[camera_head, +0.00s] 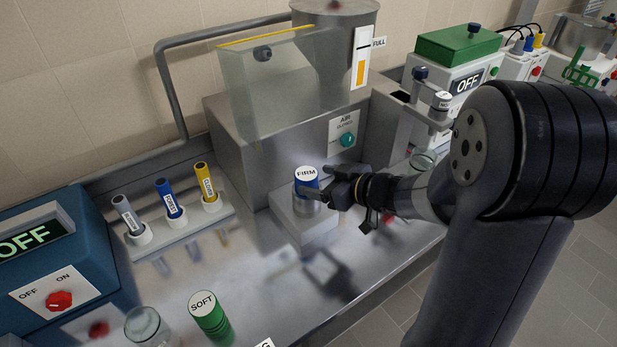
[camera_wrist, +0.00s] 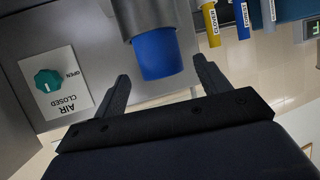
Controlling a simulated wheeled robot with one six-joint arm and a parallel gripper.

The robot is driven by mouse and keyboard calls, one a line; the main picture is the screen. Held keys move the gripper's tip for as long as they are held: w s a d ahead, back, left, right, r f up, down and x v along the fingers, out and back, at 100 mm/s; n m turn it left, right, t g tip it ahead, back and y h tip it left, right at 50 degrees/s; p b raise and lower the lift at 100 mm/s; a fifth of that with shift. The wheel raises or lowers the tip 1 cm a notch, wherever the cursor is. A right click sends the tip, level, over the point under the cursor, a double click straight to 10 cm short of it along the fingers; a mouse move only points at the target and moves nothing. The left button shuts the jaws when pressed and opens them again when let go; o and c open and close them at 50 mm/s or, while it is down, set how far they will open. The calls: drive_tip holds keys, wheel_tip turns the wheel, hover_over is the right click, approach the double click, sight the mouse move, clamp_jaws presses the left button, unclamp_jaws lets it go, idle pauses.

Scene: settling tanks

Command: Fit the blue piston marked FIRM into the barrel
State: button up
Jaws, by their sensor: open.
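The blue piston (camera_head: 306,187) has a white top marked FIRM. It stands upright with its lower part inside the metal barrel (camera_head: 303,208), which rests on a pale metal block in front of the tank unit. In the wrist view, the blue piston (camera_wrist: 158,54) sticks out of the grey barrel mouth (camera_wrist: 146,18); how deep it sits is hidden. My gripper (camera_head: 320,182) is at the piston's height. In the wrist view my gripper (camera_wrist: 161,68) is open, with one finger on each side of the piston and a visible gap at both.
A green piston marked SOFT (camera_head: 210,318) stands at the front. A rack (camera_head: 185,236) with three labelled tubes is at left, beside a blue box (camera_head: 62,262) showing OFF. The AIR knob (camera_head: 347,140) is behind the barrel. A glass cup (camera_head: 148,326) stands front left.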

sight(310, 175)
drive_tip(key=v, duration=0.7)
drive_tip(key=x, duration=1.2)
drive_tip(key=shift+s+r, duration=0.1)
drive_tip(key=shift+r, duration=0.5)
